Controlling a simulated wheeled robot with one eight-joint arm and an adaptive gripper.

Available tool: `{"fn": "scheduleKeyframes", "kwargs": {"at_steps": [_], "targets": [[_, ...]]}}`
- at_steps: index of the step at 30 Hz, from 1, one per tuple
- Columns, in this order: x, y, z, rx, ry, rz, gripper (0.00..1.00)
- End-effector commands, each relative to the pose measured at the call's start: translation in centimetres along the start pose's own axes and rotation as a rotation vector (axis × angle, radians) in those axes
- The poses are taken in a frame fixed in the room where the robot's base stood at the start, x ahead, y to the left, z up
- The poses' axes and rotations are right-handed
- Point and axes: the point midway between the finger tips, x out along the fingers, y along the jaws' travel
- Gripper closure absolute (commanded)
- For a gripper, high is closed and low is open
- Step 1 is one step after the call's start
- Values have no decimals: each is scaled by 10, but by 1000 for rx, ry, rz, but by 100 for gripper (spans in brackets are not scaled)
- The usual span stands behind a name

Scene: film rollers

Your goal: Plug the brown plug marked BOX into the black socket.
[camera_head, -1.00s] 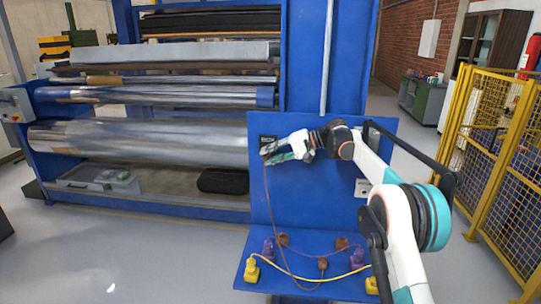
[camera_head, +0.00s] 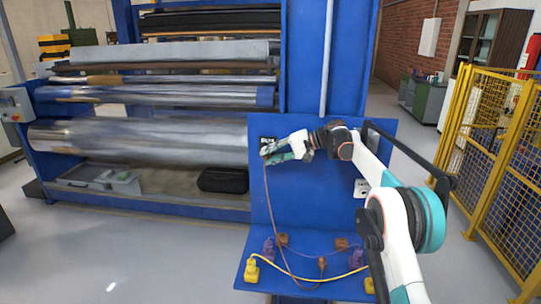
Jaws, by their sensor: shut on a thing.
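My gripper (camera_head: 270,155) is at the upper left of the upright blue panel. It is shut on a brown plug that is mostly hidden by the fingers. A brown cable (camera_head: 268,200) hangs from it down to another brown plug (camera_head: 322,262) on the lower blue shelf. The black socket (camera_head: 266,141) is on the panel right behind and above my fingertips, partly covered by them. I cannot tell whether the held plug touches it or is inside it. The BOX mark is not readable.
The blue shelf (camera_head: 300,290) holds several other plugs: yellow (camera_head: 252,269), purple (camera_head: 268,246) and brown (camera_head: 341,243), with a yellow cable across. A white socket (camera_head: 361,188) sits on the panel's right, partly behind my arm. Film rollers (camera_head: 140,140) stand left, a yellow fence (camera_head: 490,150) right.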

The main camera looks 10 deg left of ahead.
Motion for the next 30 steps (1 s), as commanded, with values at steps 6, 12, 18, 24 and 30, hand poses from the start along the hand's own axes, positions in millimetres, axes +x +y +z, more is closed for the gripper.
{"fn": "scheduleKeyframes", "kwargs": {"at_steps": [6, 12, 18, 24, 30], "targets": [[0, 0, -4, 0, 0, 0, 97], [0, -1, -6, 0, 0, 0, 97], [0, 0, -8, 0, 0, 0, 63], [0, 0, -8, 0, 0, 0, 53], [0, 0, -8, 0, 0, 0, 53]]}}
